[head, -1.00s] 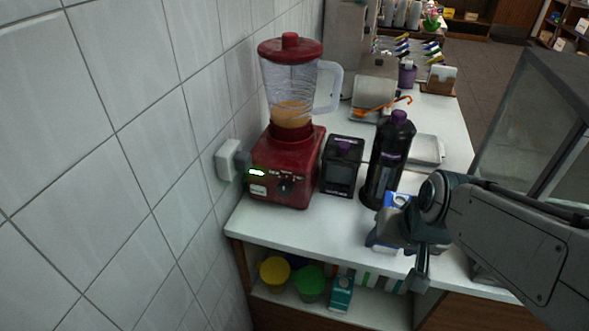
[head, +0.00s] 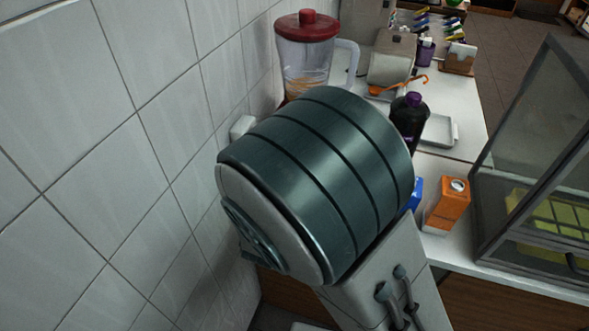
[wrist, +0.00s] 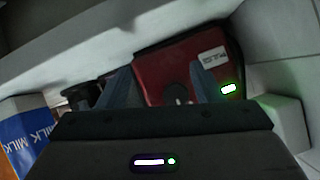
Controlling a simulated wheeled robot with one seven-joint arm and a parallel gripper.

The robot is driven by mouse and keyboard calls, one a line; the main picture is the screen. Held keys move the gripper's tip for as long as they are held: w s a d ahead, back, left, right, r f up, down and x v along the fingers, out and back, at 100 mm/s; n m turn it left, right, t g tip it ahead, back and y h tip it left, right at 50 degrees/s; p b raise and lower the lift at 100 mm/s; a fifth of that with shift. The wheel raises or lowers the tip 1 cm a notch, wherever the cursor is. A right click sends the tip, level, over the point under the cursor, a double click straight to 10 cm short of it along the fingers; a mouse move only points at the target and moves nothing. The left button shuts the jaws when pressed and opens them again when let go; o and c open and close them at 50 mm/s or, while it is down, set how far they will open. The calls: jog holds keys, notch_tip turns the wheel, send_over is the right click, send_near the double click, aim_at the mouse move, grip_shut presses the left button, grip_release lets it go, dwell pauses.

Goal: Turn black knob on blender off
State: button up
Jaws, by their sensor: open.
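The blender (head: 303,58) stands against the tiled wall, with its red lid and clear jar showing in the head view. My arm hides its base there. In the wrist view the red blender base (wrist: 160,62) appears tilted, with a pale label and a lit green-edged switch (wrist: 228,88). The black knob (wrist: 179,94) shows as a small dark shape on the red face. My gripper (wrist: 162,70) is open, its two fingers pointing at the base, one to each side of the knob. I cannot tell whether either finger touches it. The head view hides the gripper.
A dark bottle with a purple cap (head: 409,118) stands right of my arm. An orange carton (head: 447,205) stands near the glass case (head: 540,150). A blue milk carton (wrist: 28,135) is at the left of the wrist view. The wall is close beside the blender.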

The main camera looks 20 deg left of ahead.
jog(key=s+a+r+t+h, duration=0.1)
jog(key=s+r+t+h, duration=0.15)
jog(key=s+t, duration=0.4)
jog(key=shift+g+y, duration=0.25)
jog(key=shift+y, duration=0.1)
jog(key=w+p, duration=0.1)
jog(key=w, duration=0.3)
jog(key=w+p, duration=0.1)
jog(key=w, duration=0.4)
jog(key=w+p, duration=0.1)
jog(key=w, duration=0.3)
jog(key=shift+w+d+r, duration=0.15)
jog(key=shift+w+d, duration=0.15)
jog(key=shift+d, duration=0.05)
jog(key=shift+c, duration=0.2)
jog(key=shift+n, duration=0.3)
jog(key=c, duration=0.9)
